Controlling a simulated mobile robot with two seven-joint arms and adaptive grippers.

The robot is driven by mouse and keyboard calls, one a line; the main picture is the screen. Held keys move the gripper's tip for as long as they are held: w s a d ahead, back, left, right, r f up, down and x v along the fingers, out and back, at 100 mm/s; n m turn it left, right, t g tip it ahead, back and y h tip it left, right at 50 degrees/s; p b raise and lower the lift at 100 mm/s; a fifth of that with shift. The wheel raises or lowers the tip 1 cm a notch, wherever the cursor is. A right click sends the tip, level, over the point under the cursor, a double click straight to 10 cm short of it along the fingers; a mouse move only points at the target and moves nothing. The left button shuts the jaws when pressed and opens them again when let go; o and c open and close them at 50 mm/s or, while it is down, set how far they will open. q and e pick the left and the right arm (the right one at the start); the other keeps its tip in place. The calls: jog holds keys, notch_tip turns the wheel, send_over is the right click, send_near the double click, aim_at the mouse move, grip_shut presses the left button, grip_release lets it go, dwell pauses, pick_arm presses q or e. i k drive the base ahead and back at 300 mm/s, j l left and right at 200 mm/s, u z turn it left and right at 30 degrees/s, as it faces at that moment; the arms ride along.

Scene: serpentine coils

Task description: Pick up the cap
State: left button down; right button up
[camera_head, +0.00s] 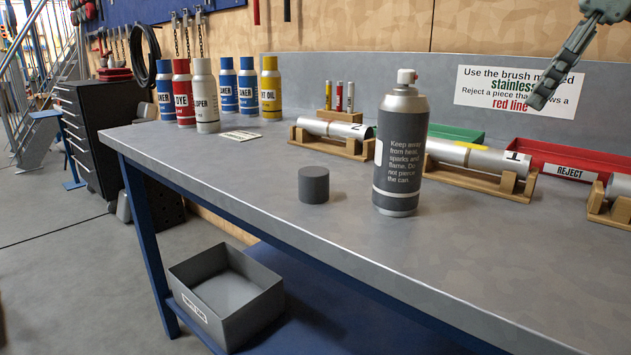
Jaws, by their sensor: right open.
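The cap (314,185) is a small dark grey cylinder standing on the grey workbench (250,180), left of a spray can. The spray can (401,150) is grey and silver, upright, with its pale nozzle uncovered. My right gripper (540,98) is at the upper right of the head view, above the bench and well apart from the cap, in front of the sign. It is open, and nothing shows between its fingers. My left gripper is not in view.
Several cans stand at the back left, including a red can (182,95). Metal tubes lie on wooden cradles behind the spray can. A red reject tray (575,160) is at the right. A grey bin (228,295) sits on the lower shelf. The bench around the cap is clear.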

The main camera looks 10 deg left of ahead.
aim_at(314, 180)
jog(key=k, duration=1.5)
